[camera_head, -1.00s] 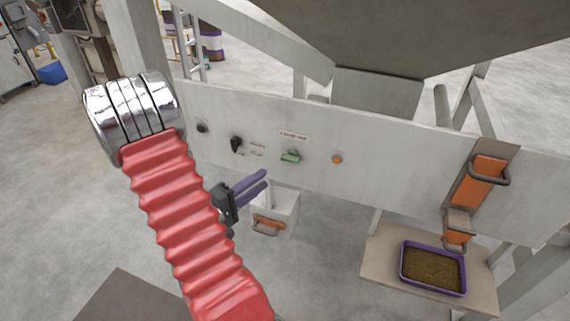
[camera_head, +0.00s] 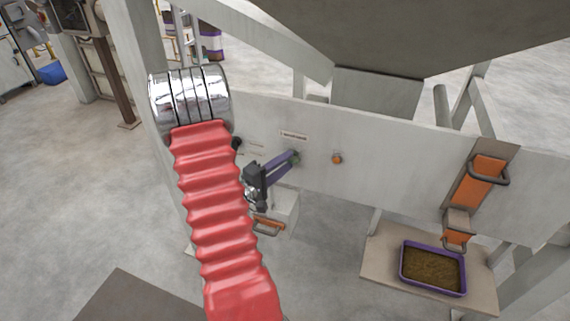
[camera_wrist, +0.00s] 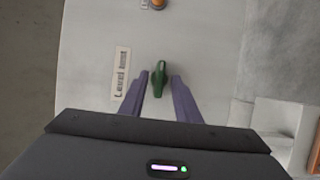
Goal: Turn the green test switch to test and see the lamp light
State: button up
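The green test switch (camera_wrist: 159,80) shows in the wrist view as a green knob on the pale panel. It lies just beyond and between the two purple fingertips of my gripper (camera_wrist: 159,80), which are apart with a gap on either side of the knob. In the head view my gripper (camera_head: 293,160) reaches the panel at the switch and hides most of it. The lamp (camera_head: 337,158) is a small orange dome to the right of the switch. It also shows at the top of the wrist view (camera_wrist: 158,3). I cannot tell that it is lit.
A label plate (camera_wrist: 121,73) sits beside the switch. A black knob (camera_head: 237,144) is on the panel to the left, partly behind my arm. A grey box with an orange handle (camera_head: 268,226) is below. A purple tray (camera_head: 433,291) stands on a shelf at right.

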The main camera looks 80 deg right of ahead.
jog(key=shift+s+d, duration=0.15)
jog(key=shift+d, duration=0.15)
jog(key=shift+c, duration=0.2)
